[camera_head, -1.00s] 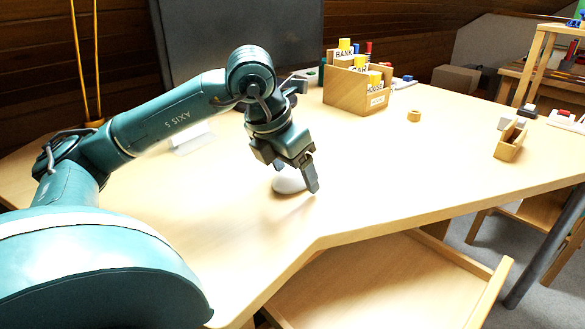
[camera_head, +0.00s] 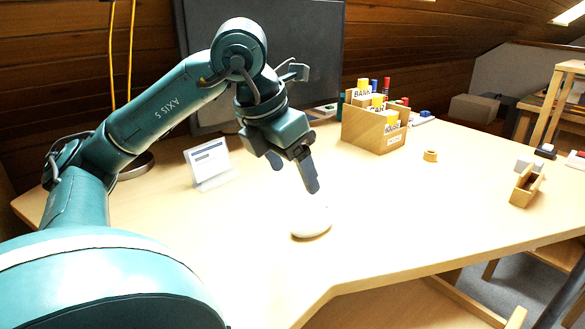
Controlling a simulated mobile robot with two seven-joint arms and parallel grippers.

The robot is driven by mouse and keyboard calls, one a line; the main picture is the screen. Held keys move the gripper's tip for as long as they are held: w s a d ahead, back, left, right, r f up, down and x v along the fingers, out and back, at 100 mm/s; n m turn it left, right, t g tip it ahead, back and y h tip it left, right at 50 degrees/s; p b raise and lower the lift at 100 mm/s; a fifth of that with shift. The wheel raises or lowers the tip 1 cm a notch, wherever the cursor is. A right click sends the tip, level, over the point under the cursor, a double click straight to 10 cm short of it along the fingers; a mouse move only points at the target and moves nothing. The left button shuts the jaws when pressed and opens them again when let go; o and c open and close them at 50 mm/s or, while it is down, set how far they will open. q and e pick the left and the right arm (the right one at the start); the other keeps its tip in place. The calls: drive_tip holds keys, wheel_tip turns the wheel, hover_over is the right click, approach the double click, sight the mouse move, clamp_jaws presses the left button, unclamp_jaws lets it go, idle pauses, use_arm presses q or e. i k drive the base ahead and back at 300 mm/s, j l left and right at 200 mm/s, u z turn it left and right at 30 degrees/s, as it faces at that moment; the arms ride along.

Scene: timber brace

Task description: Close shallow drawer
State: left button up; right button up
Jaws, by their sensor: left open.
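The shallow drawer (camera_head: 385,308) is a pale wooden tray at the bottom edge of the head view, standing out from under the desk's front edge. Only its far part and right-hand rim show; the rest is cut off by the picture. My left gripper (camera_head: 294,175) is open and empty above the desk top, beyond the front edge and apart from the drawer. Its fingers point down, over and a little behind a white rounded object (camera_head: 312,224), perhaps a mouse. My right gripper is not in view.
The desk (camera_head: 420,220) has clear room at its middle. A card stand (camera_head: 209,163) and a dark monitor (camera_head: 290,60) stand behind my left arm. A wooden card box (camera_head: 374,128), a tape roll (camera_head: 430,156) and a small wooden holder (camera_head: 525,186) are farther right.

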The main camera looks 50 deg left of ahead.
sight(430, 302)
drive_tip(key=k, duration=1)
